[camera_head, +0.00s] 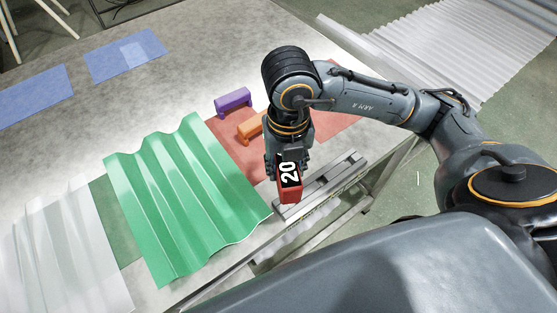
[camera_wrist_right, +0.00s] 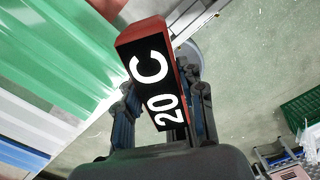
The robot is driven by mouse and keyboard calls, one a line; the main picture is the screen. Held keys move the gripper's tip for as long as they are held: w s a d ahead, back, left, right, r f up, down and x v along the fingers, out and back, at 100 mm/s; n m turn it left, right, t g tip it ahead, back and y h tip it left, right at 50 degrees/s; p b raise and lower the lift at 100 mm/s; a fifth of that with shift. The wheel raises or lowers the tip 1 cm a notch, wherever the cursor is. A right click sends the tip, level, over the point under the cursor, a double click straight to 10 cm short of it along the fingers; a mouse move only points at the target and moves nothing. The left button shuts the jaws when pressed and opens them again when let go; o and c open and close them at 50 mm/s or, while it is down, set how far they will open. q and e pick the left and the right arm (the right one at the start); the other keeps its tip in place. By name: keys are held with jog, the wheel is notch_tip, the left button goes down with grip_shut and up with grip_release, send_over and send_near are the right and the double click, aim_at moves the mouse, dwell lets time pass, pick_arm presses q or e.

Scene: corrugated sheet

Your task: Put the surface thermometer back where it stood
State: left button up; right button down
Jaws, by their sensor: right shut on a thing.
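The surface thermometer (camera_head: 290,178) is a red block with a black face reading "20 C". My right gripper (camera_head: 283,160) is shut on it, near the table's front edge, between the green sheet and a grey rail. In the right wrist view the thermometer (camera_wrist_right: 150,65) sits between the fingers of the gripper (camera_wrist_right: 163,108), its red end pointing away. I cannot tell whether its lower end touches anything. A red mat (camera_head: 232,155) lies on the table behind it, partly hidden by my right arm. My left gripper is not in view.
A green corrugated sheet (camera_head: 180,200) lies to the left, a slotted grey rail (camera_head: 325,183) along the front edge. Blue mats (camera_head: 125,55) lie at back left; the table between is bare.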

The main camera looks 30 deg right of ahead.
jog(key=m, duration=0.3)
jog(key=shift+s+f, duration=0.1)
jog(key=shift+f, duration=0.05)
jog(key=shift+f+m, duration=0.1)
jog(key=shift+m, duration=0.2)
jog(key=w+d+f, duration=0.1)
jog(key=w+f, duration=0.2)
jog(key=w, duration=0.1)
jog(key=w+d+f, duration=0.2)
jog(key=w+f, duration=0.1)
jog(key=w, duration=0.1)
jog(key=w+d+f, duration=0.2)
jog(key=w+f, duration=0.1)
jog(key=w, duration=0.1)
jog(key=shift+w+f, duration=0.15)
jog(key=shift+w, duration=0.15)
notch_tip(320, 180, down, 3)
jog(key=shift+w+d+p, duration=0.1)
jog(key=shift+w+p, duration=0.05)
jog(key=shift+p, duration=0.65)
jog(key=shift+f, duration=0.25)
